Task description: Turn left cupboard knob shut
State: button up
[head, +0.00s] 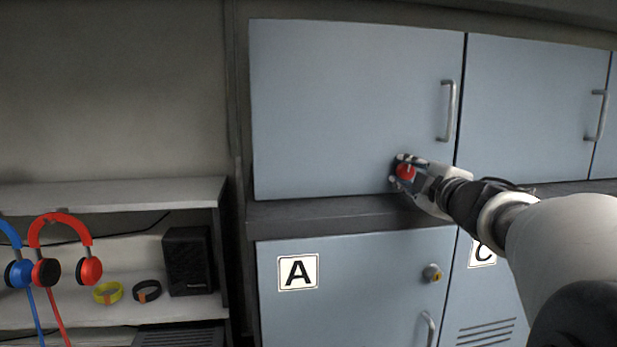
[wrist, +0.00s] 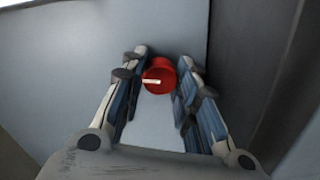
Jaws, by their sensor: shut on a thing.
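The red knob (head: 405,172) sits near the lower right of the upper left cupboard door (head: 330,105). In the wrist view the knob (wrist: 159,73) shows between the fingertips, with a white mark lying nearly level across its face. My gripper (head: 399,170) reaches in from the right and is shut on the knob, one finger on each side. In the wrist view my gripper (wrist: 161,78) has both dark-padded fingers against the knob's sides. The door looks closed, flush with its frame.
A bar handle (head: 447,111) is just above my gripper. Another upper door (head: 530,110) is to the right.

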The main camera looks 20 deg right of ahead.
jog(key=shift+n+b, duration=0.35)
jog(key=shift+n, duration=0.55)
jog(key=o, duration=1.1)
jog(key=v, duration=0.7)
jog(key=shift+s, duration=0.25)
jog(key=shift+a, duration=0.1)
